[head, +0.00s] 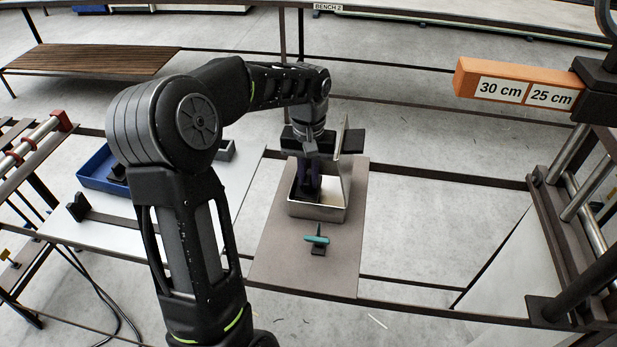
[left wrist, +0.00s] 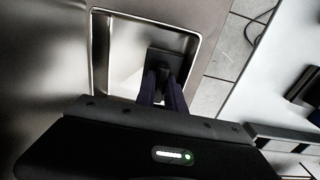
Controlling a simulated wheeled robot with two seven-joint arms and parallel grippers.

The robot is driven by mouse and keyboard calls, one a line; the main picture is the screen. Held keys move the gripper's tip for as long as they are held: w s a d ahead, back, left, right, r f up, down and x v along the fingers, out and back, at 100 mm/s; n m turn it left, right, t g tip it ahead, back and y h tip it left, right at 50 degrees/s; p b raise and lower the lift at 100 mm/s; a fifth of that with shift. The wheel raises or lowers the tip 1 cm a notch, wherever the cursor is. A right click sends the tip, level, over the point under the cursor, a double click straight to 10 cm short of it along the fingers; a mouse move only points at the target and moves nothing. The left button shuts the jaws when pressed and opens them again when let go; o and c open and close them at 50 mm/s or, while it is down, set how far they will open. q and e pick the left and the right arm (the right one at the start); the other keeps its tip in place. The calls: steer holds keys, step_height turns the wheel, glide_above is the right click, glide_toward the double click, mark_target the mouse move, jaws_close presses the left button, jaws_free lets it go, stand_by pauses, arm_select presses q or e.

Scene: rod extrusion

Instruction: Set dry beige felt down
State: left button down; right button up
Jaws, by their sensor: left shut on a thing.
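My left gripper (head: 307,184) reaches down into an open metal box (head: 318,213) on the brown board. In the left wrist view, its two dark fingers (left wrist: 165,92) are shut on the upright grip of a dark square pad holder (left wrist: 164,59). The holder is inside the box, near its light floor; I cannot tell whether it touches. No beige felt face shows; the holder's underside is hidden. The box's rim also shows in the left wrist view (left wrist: 140,14). My right gripper is not in view.
The box's raised lid (head: 345,160) stands beside my gripper. A teal-handled tool (head: 317,239) sits in front of the box on the brown board (head: 275,262). A blue tray (head: 95,178) is at left. An orange length sign (head: 515,82) juts in at upper right.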

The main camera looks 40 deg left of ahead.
mark_target(309, 176)
arm_select(q)
steer(key=shift+f, duration=0.35)
steer(key=shift+f, duration=0.15)
steer(key=c, duration=1.7)
jaws_free()
steer(key=shift+r+b, duration=0.5)
steer(key=shift+r, duration=3.4)
